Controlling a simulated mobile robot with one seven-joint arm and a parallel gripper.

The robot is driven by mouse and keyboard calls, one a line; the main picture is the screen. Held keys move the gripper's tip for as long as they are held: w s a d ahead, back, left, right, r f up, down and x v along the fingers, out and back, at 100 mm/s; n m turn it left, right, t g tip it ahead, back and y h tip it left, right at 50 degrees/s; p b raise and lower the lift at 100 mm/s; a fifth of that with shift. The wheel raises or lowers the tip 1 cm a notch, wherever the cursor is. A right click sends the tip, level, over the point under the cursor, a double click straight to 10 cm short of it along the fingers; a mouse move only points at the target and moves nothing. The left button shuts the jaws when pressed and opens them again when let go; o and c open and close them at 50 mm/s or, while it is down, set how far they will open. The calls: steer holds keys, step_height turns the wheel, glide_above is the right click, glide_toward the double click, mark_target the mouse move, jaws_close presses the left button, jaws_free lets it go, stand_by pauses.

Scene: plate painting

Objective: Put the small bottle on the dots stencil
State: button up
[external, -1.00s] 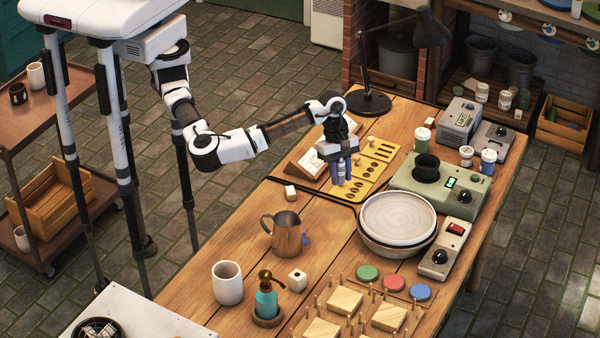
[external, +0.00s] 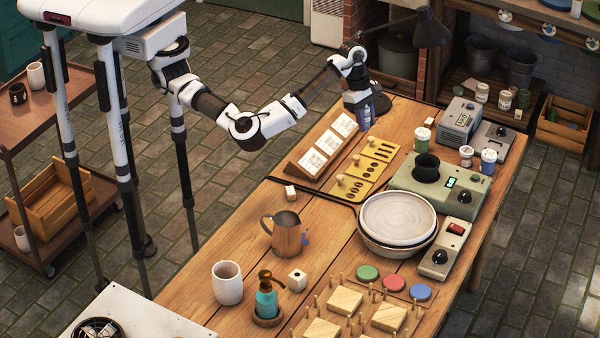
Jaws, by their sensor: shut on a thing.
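My gripper (external: 366,121) is over the far end of the table, near the lamp. It is shut on a slim blue-grey thing, which appears to be the small bottle (external: 366,115); the fingers hide much of it. The bottle hangs upright, seemingly above the table. Several yellow stencil plates with knobs lie in a row nearer the camera. The near plate (external: 352,194) has leaf-like holes, the middle plate (external: 376,172) has rounder dot-like holes, and the far plate (external: 389,153) has bar-like holes. The holes are small, so which is the dots stencil is uncertain.
A wooden rack with white cards (external: 304,168) stands left of the stencils. A green device with a black cup (external: 445,190) is on their right, and bowls (external: 397,222) are in front. A black lamp (external: 433,28) rises behind my gripper. Small jars (external: 423,137) stand to the right.

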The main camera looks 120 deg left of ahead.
steer(key=n, duration=0.2)
glide_above(371, 170)
steer(key=s, duration=0.1)
steer(key=shift+y, duration=0.3)
step_height(371, 170, down, 15)
steer(key=shift+s+f+p, duration=0.1)
steer(key=shift+p, duration=1.15)
steer(key=shift+f+p, duration=0.5)
steer(key=shift+f, duration=2)
steer(key=shift+f, duration=0.15)
steer(key=o, duration=1)
